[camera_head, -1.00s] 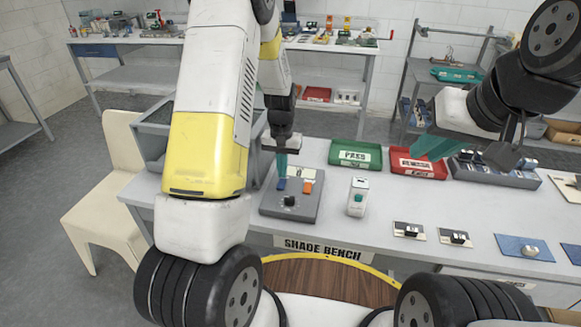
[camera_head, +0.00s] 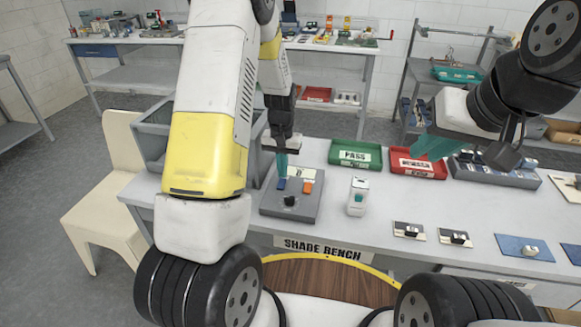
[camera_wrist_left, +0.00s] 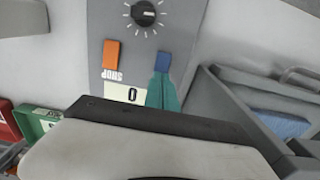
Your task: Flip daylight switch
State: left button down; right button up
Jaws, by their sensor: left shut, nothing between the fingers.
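A grey control box (camera_head: 272,207) lies on the bench, with a blue switch (camera_head: 281,183), an orange switch (camera_head: 307,188) and a black knob (camera_head: 291,200). In the left wrist view the blue switch (camera_wrist_left: 162,62) is beside the orange one (camera_wrist_left: 111,53), which has "SHOP" by it. A small window reads "0" (camera_wrist_left: 131,95). My left gripper (camera_wrist_left: 162,80) is shut and empty, its teal tips at the end of the blue switch, seemingly touching it. Any label by the blue switch is hidden. My right gripper (camera_head: 432,147) is raised over the bench's right part; its jaw opening is unclear.
A green PASS tray (camera_head: 337,162) and a red tray (camera_head: 440,175) stand behind. A small white device (camera_head: 357,196) stands right of the box. A grey bin (camera_head: 150,140) is on the left. Small switch plates (camera_head: 409,231) and blue plates lie along the front edge.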

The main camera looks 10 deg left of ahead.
pick_arm(q)
jog(key=shift+f, duration=0.95)
dwell(0.6)
jog(key=shift+r, duration=3.55)
notch_tip(320, 180, up, 10)
jog(key=t, duration=0.2)
send_over(283, 180)
jog(key=s, duration=0.4)
jog(key=s+d+r+t+h, duration=0.1)
jog(key=s+r+t, duration=0.1)
jog(key=s+r, duration=0.4)
jog(key=s+d+r+t+h, duration=0.1)
jog(key=s+r, duration=0.6)
jog(key=s, duration=0.7)
jog(key=shift+s+r+t, duration=0.15)
jog(key=shift+t, duration=0.45)
